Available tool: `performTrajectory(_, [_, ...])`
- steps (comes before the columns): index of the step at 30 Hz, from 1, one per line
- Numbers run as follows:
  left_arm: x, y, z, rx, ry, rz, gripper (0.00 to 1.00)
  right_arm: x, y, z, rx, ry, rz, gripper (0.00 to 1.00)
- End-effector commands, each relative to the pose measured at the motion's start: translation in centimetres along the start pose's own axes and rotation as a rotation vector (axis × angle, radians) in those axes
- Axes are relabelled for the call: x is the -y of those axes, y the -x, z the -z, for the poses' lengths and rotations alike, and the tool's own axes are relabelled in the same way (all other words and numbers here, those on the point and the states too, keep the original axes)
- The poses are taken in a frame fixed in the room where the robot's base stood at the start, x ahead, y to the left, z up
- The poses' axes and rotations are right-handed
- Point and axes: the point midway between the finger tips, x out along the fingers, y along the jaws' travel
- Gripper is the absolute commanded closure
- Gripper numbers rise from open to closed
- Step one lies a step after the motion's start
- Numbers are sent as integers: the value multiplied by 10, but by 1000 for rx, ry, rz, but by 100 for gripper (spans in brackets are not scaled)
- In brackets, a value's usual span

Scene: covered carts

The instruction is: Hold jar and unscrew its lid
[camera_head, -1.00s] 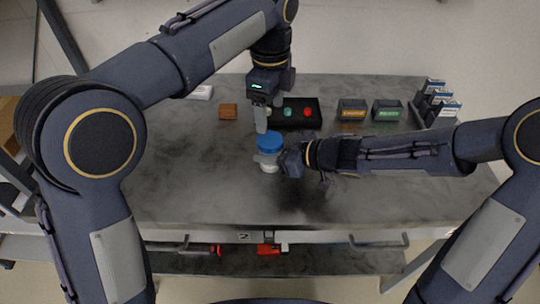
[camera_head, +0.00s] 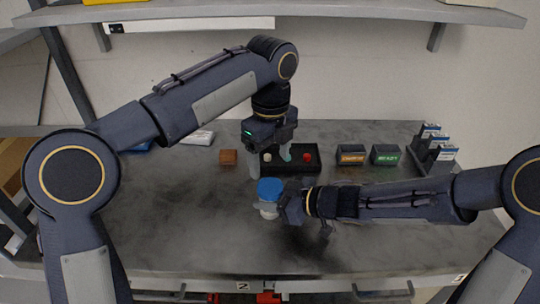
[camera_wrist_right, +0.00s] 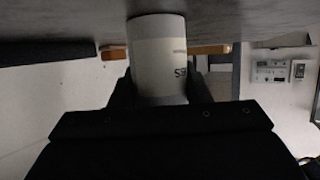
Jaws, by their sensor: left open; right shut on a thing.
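The jar (camera_head: 267,212) is white with a blue lid (camera_head: 270,189) and stands upright near the middle of the grey cart top. My right gripper (camera_head: 277,208) comes in from the right and is shut on the jar's side below the lid. The right wrist view shows the white jar (camera_wrist_right: 158,58) with some dark lettering between the fingers; the lid is out of that view. My left gripper (camera_head: 269,168) points down, open and empty, just above and behind the blue lid, apart from it as far as I can see.
Behind the jar, a black tray (camera_head: 290,168) holds small coloured items. A brown block (camera_head: 228,157) is left of it. Two dark labelled bins (camera_head: 351,156) and a rack of boxes (camera_head: 434,146) stand to the right. A shelf (camera_head: 330,14) hangs above.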

Motion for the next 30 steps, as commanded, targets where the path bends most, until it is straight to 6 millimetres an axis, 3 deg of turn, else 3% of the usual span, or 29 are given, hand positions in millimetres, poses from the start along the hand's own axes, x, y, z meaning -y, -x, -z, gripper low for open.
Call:
performTrajectory(5, [0,-6,-1,0,-26,5,28,0,0,0,0,0,0,100])
performTrajectory(19, [0,-70,-1,0,-25,6,28,0,0,0,0,0,0,100])
performTrajectory(30, [0,-78,-1,0,-24,8,28,0,0,0,0,0,0,100])
